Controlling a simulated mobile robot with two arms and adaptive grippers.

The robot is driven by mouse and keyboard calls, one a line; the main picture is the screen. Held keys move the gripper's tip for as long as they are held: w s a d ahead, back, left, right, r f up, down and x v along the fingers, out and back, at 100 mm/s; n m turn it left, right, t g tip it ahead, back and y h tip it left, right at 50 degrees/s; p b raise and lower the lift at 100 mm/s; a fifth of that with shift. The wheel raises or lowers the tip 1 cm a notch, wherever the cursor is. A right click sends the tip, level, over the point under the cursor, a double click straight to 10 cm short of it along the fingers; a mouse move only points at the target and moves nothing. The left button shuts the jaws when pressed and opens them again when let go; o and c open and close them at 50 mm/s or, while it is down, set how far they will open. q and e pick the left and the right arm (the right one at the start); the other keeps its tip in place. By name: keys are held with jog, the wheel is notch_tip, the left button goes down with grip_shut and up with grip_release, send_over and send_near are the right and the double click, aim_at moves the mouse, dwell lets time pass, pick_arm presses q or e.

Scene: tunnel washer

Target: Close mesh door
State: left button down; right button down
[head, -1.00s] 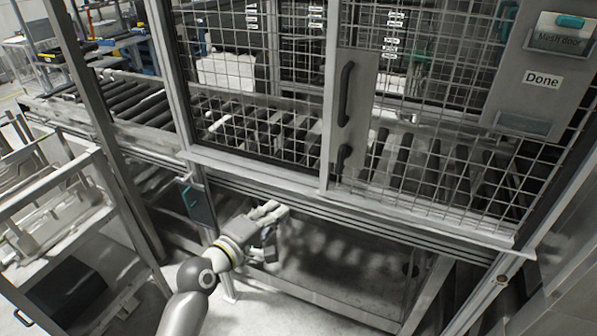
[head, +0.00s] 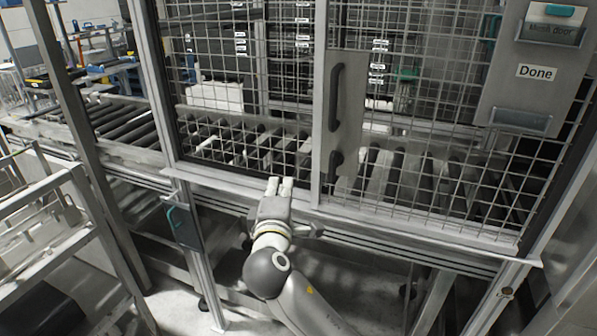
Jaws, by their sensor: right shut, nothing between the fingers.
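The mesh door (head: 318,130) stands in front of the roller conveyor, with a wire mesh panel on each side of its upright frame bar. A grey plate (head: 352,110) beside this bar carries two dark handles, an upper one (head: 335,95) and a lower one (head: 335,165). My right gripper (head: 280,186) is shut and empty. Its fingertips point up at the lower rail of the left panel, left of and below the lower handle. I cannot tell whether they touch the rail. My left gripper is not in view.
A grey panel with a "Done" label (head: 537,72) hangs at the upper right. A dark holder with a teal handle (head: 183,222) is on a post left of my arm. A metal rack (head: 40,225) stands at the left. Rollers (head: 125,118) run behind the frame.

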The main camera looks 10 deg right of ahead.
jog(key=w+d+p, duration=0.4)
jog(key=w+d, duration=0.2)
jog(key=w, duration=0.1)
jog(key=shift+w+r+p, duration=0.15)
jog(key=shift+p, duration=0.2)
dwell(0.4)
jog(key=shift+s+d+p, duration=0.4)
jog(key=shift+s+d, duration=0.25)
jog(key=shift+d, duration=0.35)
